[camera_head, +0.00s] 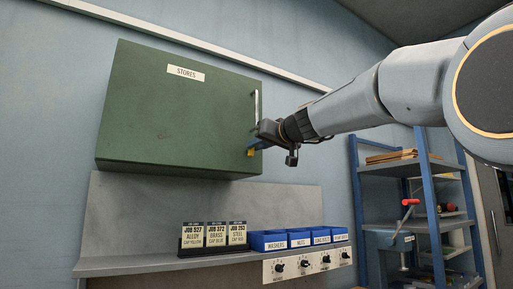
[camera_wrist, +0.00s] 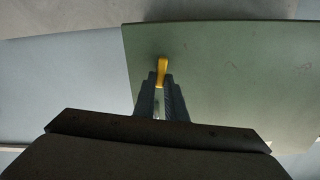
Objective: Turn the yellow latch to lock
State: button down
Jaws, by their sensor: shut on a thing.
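The green cabinet (camera_head: 170,115) labelled STORES hangs on the wall with its door closed. The yellow latch (camera_head: 250,152) sits at the lower right of the door, below a vertical metal handle (camera_head: 257,106). My gripper (camera_head: 256,147) reaches in from the right at the latch. In the wrist view the yellow latch (camera_wrist: 162,66) stands between the fingertips of my gripper (camera_wrist: 161,82), which is shut on it. Part of the latch is hidden by the fingers. The green door (camera_wrist: 225,75) shows behind it.
Below the cabinet, a shelf (camera_head: 160,263) holds job cards (camera_head: 214,235) and several blue bins (camera_head: 300,237). Knobs (camera_head: 305,263) line its front. A blue rack (camera_head: 425,170) with a red-handled tool (camera_head: 408,203) stands at right. The wall left of the cabinet is clear.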

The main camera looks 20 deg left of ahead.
jog(key=shift+w+d+f+m, duration=0.1)
jog(key=shift+f+m, duration=0.1)
jog(key=shift+m, duration=2.4)
jog(key=shift+w+d+f+m, duration=0.15)
jog(key=shift+f+m, duration=0.05)
jog(key=shift+m, duration=2.4)
jog(key=shift+w+d+f+m, duration=0.1)
jog(key=shift+f+m, duration=0.1)
jog(key=shift+m, duration=2.4)
jog(key=c, duration=1.8)
grip_release()
jog(key=b+v, duration=0.3)
jog(key=v, duration=0.4)
jog(key=shift+s+d, duration=0.25)
jog(key=shift+d, duration=0.05)
